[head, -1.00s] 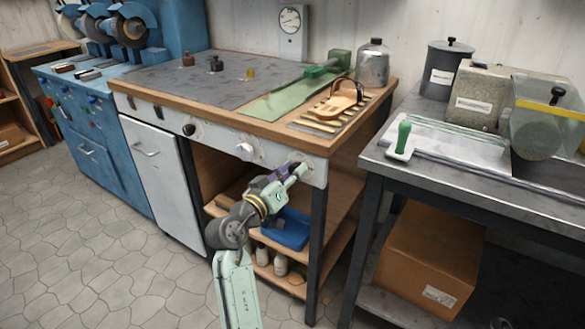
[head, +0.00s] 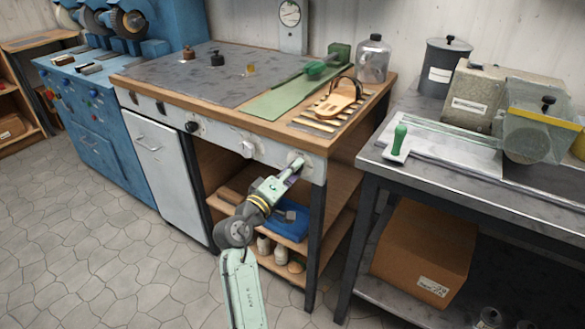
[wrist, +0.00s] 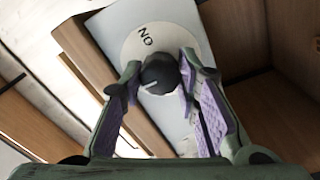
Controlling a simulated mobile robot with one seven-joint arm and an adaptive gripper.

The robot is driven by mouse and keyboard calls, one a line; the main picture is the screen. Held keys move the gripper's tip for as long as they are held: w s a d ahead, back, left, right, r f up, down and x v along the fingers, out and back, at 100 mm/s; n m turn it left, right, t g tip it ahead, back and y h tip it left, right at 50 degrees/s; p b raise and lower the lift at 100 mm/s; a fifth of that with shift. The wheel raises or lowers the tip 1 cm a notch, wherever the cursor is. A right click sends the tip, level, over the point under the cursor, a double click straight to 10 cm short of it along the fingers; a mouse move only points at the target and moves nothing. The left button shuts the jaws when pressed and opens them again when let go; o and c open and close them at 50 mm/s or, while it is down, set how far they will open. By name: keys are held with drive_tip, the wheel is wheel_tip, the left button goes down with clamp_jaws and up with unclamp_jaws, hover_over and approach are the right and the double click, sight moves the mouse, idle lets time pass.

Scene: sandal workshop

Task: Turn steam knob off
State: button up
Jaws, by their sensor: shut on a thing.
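The steam knob (wrist: 158,73) is small, round and black with a white pointer line. It sits on a round white dial plate (wrist: 135,48) in the wrist view. The letters "ON" show on the plate, turned nearly upside down in the picture. My gripper (wrist: 160,78) is shut on the knob, one purple-padded finger on each side. In the head view my gripper (head: 294,166) reaches the right end of the bench's white front panel (head: 225,139). There the knob is hidden by the fingers.
Below is an open shelf with a blue tray (head: 290,222). A metal table (head: 385,176) stands close on the right.

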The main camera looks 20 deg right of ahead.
idle(0.4)
drive_tip(key=o, duration=1.2)
drive_tip(key=shift+c, duration=0.2)
drive_tip(key=shift+a, duration=0.1)
drive_tip(key=v, duration=1.1)
drive_tip(key=shift+s+a, duration=0.25)
drive_tip(key=shift+a, duration=0.1)
